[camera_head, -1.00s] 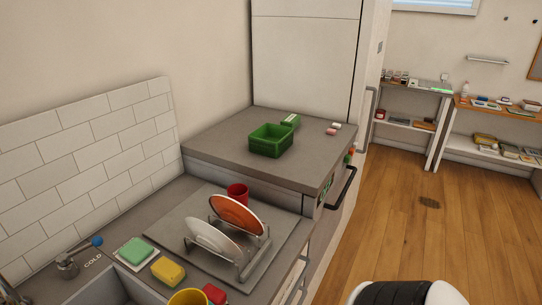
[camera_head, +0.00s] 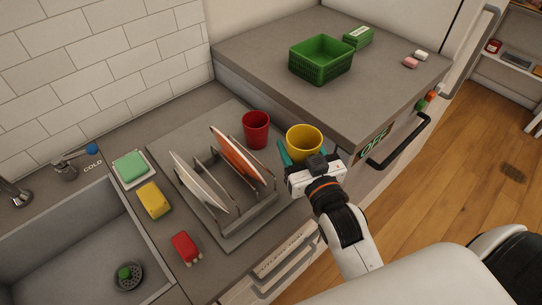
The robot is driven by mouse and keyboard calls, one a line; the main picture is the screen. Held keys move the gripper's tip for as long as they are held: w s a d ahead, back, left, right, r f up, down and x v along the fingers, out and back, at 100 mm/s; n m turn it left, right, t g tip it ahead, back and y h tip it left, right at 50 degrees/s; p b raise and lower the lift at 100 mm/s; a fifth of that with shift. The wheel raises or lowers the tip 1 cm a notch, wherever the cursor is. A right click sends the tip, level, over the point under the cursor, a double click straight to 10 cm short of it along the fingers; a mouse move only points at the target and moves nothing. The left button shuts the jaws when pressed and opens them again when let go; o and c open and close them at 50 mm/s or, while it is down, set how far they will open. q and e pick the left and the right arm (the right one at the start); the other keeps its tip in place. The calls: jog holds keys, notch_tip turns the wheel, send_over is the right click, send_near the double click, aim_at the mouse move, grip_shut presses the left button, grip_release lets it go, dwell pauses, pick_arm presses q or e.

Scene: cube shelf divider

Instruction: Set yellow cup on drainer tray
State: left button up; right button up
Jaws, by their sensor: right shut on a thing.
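The yellow cup (camera_head: 304,140) is upright in the fingers of my right gripper (camera_head: 297,160), over the right end of the drainer tray. The gripper is shut on the cup; the fingers are teal, and one shows at the cup's left side. Whether the cup's base touches the tray is hidden behind the gripper. The grey drainer tray (camera_head: 167,142) lies on the counter and bears a wire rack (camera_head: 240,205) with a white plate (camera_head: 199,183) and an orange-red plate (camera_head: 236,156). My left gripper is out of view.
A red cup (camera_head: 256,130) stands on the tray just left of the yellow cup. The raised grey worktop (camera_head: 385,95) with a green basket (camera_head: 321,62) rises close behind and right. Sponges and a sink (camera_head: 75,235) are at left.

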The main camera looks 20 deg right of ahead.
aim_at(302, 143)
jog(key=shift+w+d+r+b, duration=0.1)
jog(key=shift+w+d+b, duration=0.15)
jog(key=shift+w, duration=0.35)
jog(key=shift+w+d+r+b, duration=0.1)
jog(key=shift+w+d+b, duration=0.1)
jog(key=shift+w, duration=0.4)
jog(key=shift+w+d+f, duration=0.15)
jog(key=shift+w+f, duration=0.05)
jog(key=shift+f, duration=0.05)
notch_tip(302, 143, down, 4)
jog(key=shift+d+f, duration=0.15)
jog(key=shift+f, duration=0.05)
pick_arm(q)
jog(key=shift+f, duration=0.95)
pick_arm(e)
jog(key=shift+f, duration=2.4)
jog(key=o, duration=1)
jog(key=shift+f, duration=0.1)
jog(key=shift+o, duration=0.2)
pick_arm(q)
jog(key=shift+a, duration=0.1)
